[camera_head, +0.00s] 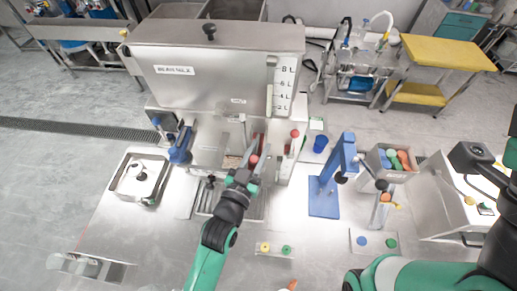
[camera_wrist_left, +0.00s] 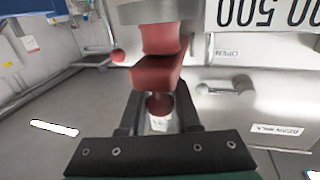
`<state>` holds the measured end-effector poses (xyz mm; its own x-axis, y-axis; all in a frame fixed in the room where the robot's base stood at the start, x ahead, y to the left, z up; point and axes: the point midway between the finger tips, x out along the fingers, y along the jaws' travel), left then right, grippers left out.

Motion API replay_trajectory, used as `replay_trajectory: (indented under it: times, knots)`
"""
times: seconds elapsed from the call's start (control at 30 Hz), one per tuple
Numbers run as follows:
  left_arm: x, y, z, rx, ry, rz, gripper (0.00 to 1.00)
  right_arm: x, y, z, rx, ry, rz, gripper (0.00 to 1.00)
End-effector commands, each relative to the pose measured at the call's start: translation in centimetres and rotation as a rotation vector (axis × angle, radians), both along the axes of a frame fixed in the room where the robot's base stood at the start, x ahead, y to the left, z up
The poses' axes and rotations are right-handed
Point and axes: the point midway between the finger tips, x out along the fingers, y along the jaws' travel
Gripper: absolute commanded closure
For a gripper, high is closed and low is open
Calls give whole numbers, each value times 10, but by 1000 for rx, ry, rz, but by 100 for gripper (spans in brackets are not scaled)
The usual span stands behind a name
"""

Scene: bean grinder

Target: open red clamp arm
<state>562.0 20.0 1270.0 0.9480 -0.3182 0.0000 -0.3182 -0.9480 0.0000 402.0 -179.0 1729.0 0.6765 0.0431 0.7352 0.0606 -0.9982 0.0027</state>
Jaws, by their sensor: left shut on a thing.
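My left gripper (camera_head: 254,158) reaches up to the front of the steel bean machine (camera_head: 210,75) in the head view. The red clamp arm (camera_wrist_left: 158,78) hangs below a metal part in the left wrist view, with a narrow stem and round red knob (camera_wrist_left: 158,104) at its lower end. The left gripper (camera_wrist_left: 158,118) is shut on the knob, a finger on each side. The knob shows as a red ball (camera_head: 253,160) in the head view; the clamp's upper part is mostly hidden there. My right gripper cannot be made out in the head view.
A second red ball handle (camera_head: 294,133) stands to the right of the gripper. A blue press stand (camera_head: 324,200) and a box of coloured balls (camera_head: 392,160) are further right. A metal tray (camera_head: 121,177) lies at left. The lower left worktop is largely clear.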

Motion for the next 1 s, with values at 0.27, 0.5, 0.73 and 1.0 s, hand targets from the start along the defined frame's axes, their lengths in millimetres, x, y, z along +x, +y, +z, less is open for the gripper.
replay_trajectory:
  times: [0.27,0.5,0.73,1.0]
  knots:
    - [0,0,0,0,-1,0,100,0,0,0,0,0,0,100]
    - [1,0,4,1,15,0,100,0,0,7,0,0,0,100]
    - [4,0,15,7,107,0,100,0,0,32,0,0,0,100]
    - [11,-1,25,6,119,0,100,0,0,44,0,0,0,100]
